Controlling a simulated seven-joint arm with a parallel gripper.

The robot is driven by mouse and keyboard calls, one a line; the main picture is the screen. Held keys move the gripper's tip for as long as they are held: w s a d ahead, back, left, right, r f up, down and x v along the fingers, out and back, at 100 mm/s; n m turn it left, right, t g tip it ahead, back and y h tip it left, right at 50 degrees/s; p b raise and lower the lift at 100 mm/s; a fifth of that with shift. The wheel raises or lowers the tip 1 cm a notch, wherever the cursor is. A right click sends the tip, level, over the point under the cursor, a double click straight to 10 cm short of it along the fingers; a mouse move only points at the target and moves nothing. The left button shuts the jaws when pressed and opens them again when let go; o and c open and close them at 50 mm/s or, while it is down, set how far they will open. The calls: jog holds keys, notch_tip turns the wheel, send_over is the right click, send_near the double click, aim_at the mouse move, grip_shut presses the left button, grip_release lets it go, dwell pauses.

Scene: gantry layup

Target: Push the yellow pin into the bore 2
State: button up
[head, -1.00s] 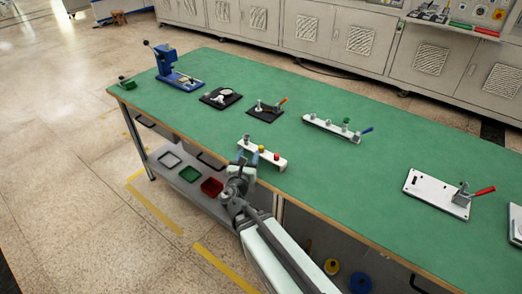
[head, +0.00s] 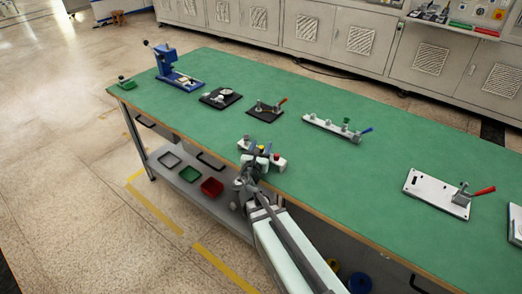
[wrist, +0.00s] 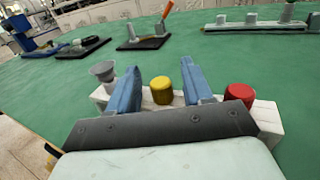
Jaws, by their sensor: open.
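The white block (wrist: 268,118) stands near the table's front edge and also shows in the head view (head: 282,164). The yellow pin (wrist: 162,91) stands upright in it, between a grey flared piece (wrist: 103,71) on the left and a red pin (wrist: 238,92) on the right. My gripper (wrist: 158,70) is open, with one blue finger on each side of the yellow pin and a gap to it on both sides. The yellow pin's head also shows in the head view (head: 261,148). I cannot make out bore 2; the gripper body hides the block's near side.
A blue press (head: 174,70), two black plates with fixtures (head: 221,97), (head: 264,112) and a long white rail (head: 325,129) stand behind. A white plate with a red-handled clamp (head: 428,192) is at the right. The green table (head: 350,180) is clear between them.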

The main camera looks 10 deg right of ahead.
aim_at(261, 146)
grip_shut()
dwell(0.3)
jog(key=shift+r, duration=0.1)
notch_tip(261, 146, up, 9)
jog(key=shift+r, duration=0.25)
jog(key=shift+d+r, duration=0.1)
jog(key=shift+d, duration=0.3)
jog(key=w+d+m+g+h, duration=0.2)
jog(key=w+d, duration=0.2)
jog(key=d, duration=0.6)
jog(key=w+d+m+g+h, duration=0.2)
jog(key=w+d, duration=0.3)
jog(key=d, duration=0.5)
jog(key=w+d+m+g+h, duration=0.1)
jog(key=w+d, duration=0.4)
jog(key=d, duration=0.5)
jog(key=shift+w+d+m+g+h, duration=0.25)
jog(key=shift+d+m+g+h, duration=0.2)
jog(key=shift+h, duration=0.85)
